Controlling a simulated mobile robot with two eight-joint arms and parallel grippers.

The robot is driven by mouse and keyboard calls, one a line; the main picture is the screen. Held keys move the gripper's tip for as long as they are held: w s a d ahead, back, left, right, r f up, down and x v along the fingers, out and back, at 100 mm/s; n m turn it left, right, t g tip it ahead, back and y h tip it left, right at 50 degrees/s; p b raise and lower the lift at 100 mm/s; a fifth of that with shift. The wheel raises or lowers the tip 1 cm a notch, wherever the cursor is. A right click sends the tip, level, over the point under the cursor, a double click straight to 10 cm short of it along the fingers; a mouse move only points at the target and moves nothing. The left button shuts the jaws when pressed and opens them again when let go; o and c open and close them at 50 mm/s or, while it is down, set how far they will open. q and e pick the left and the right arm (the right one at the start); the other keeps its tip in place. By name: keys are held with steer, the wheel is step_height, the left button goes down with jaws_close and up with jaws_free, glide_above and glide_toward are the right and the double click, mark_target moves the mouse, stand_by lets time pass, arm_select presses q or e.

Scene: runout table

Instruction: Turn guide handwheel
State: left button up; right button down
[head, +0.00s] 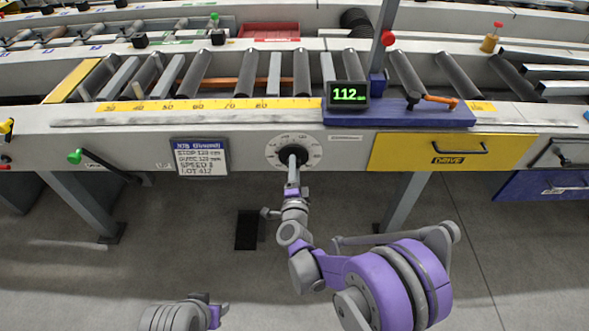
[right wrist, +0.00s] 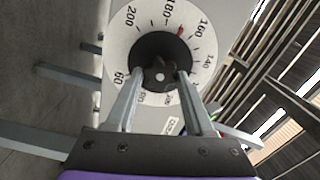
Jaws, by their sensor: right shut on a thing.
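The guide handwheel is a dark knob on a round white numbered dial (head: 273,153) on the table's front rail. My right gripper (head: 292,158) reaches up to it from below and is shut on the knob. In the right wrist view, the two fingers (right wrist: 159,85) grip either side of the black handwheel (right wrist: 150,48). The white dial (right wrist: 118,40) around it carries numbers such as 160, 180 and 200, with a red mark between 160 and 180. The green display (head: 347,95) above reads 112. My left gripper (head: 217,316) is low at the bottom edge; its fingers are unclear.
A card (head: 200,157) left of the dial lists settings, including what looks like a stop of 120 mm. A yellow drive drawer (head: 450,151) is on the right. A yellow scale (head: 215,104) runs along the rail below the rollers. A green-knobbed lever (head: 75,156) sticks out at left.

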steer(key=m, duration=1.9)
steer(key=shift+a+f, duration=0.1)
steer(key=shift+f, duration=0.1)
steer(key=shift+m, duration=0.3)
steer(key=shift+c, duration=1.4)
jaws_free()
steer(key=shift+s, duration=0.15)
steer(key=s, duration=1)
steer(key=shift+s, duration=0.3)
